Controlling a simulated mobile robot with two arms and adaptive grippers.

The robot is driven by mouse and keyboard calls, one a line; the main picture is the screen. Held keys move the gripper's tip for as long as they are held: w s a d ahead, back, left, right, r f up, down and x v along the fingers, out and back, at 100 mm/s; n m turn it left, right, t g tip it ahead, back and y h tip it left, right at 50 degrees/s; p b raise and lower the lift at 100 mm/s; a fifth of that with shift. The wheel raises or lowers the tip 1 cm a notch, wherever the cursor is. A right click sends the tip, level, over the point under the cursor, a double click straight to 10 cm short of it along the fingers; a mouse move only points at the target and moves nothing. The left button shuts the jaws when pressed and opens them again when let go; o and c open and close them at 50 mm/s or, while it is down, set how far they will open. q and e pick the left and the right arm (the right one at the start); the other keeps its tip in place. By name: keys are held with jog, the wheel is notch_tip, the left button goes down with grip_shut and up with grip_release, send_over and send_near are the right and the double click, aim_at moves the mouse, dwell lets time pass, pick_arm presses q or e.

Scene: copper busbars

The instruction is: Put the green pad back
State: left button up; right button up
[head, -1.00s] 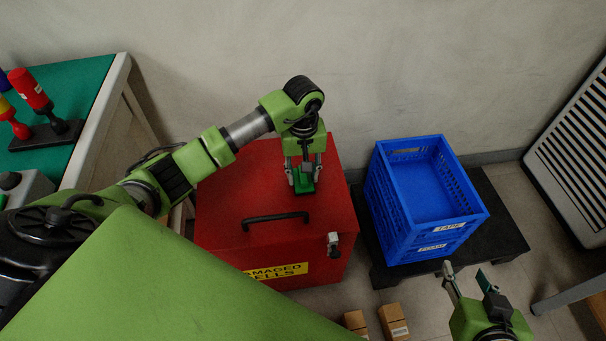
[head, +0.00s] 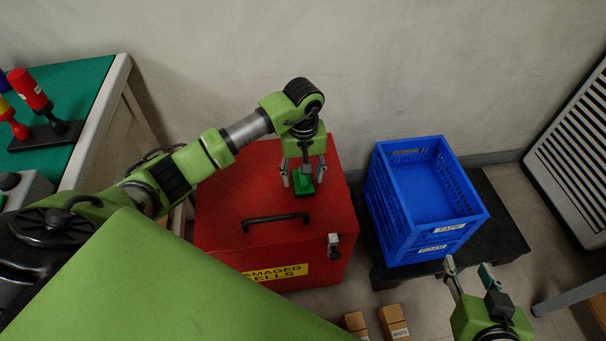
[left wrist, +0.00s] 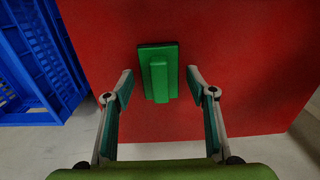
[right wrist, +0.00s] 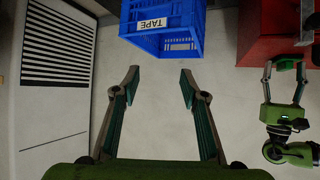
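The green pad (head: 304,184), a flat plate with a raised bar, lies on the lid of the red box (head: 225,205). In the left wrist view the pad (left wrist: 152,55) is just beyond my left fingertips, between their lines and touching neither. My left gripper (head: 303,180) is open and empty above the pad; its spread fingers also show in the left wrist view (left wrist: 160,82). My right gripper (head: 467,268) is open and empty in front of the blue crates; the right wrist view shows only floor between its fingers (right wrist: 160,76).
Stacked blue crates (head: 372,205) stand on a black pallet (head: 500,215) right of the red box. The lid has a black handle (head: 275,220). Small cardboard boxes (head: 393,320) lie on the floor. A green-topped table (head: 90,85) is at the left, a louvred panel (head: 570,150) at the right.

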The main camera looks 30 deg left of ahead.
pick_arm(q)
notch_tip(320, 180, up, 6)
jog(key=shift+r+p, duration=0.1)
jog(key=shift+p, duration=0.8)
notch_tip(320, 180, up, 6)
jog(key=shift+p, duration=0.55)
pick_arm(e)
jog(key=s+d+f+g+h, duration=0.1)
jog(key=s+d+f+g, duration=0.1)
jog(key=s, duration=0.5)
jog(key=s+d+f+g+h, duration=0.1)
jog(key=s+d+f+g, duration=0.1)
jog(key=s+f+g, duration=0.3)
jog(key=shift+s+d+f+g, duration=0.25)
jog(key=shift+s+d+g, duration=0.05)
jog(key=shift+s, duration=0.85)
